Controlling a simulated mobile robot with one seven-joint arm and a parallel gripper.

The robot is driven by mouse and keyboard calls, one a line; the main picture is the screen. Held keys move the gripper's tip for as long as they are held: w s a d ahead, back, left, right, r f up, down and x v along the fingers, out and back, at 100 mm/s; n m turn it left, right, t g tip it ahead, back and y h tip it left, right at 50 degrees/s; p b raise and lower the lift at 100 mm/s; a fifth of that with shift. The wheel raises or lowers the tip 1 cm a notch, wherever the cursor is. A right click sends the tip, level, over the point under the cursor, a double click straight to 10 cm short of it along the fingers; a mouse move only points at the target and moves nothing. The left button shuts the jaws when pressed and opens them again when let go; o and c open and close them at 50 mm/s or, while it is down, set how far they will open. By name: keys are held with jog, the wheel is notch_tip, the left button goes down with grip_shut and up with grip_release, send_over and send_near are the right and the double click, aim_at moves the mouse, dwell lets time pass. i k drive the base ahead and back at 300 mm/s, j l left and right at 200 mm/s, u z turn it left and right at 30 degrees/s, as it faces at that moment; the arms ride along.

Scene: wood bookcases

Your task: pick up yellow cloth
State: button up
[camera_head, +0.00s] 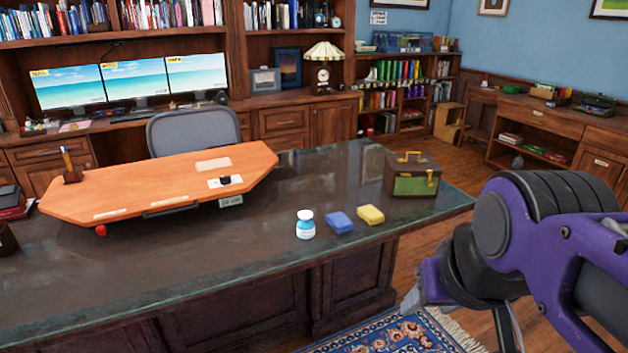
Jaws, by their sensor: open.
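The yellow cloth (370,215) is a small, thick, folded block. It lies on the dark, glossy desk top (270,260) near its front edge. A similar blue cloth (340,222) lies just left of it, very close or touching. My purple and black arm fills the lower right. My gripper (414,297) shows as a grey tip at the arm's left end, to the right of and lower in the picture than the yellow cloth, apart from it. It is open, and nothing shows in it. Its fingers are hard to make out.
A white-capped blue jar (305,225) stands left of the cloths. A brown and green box (411,175) stands behind and to the right. An orange-wood board (165,185) covers the desk's left part. A patterned rug (395,335) lies on the floor before the desk.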

aim_at(372, 216)
jog(key=i+l+u, duration=0.45)
jog(key=i+l, duration=0.4)
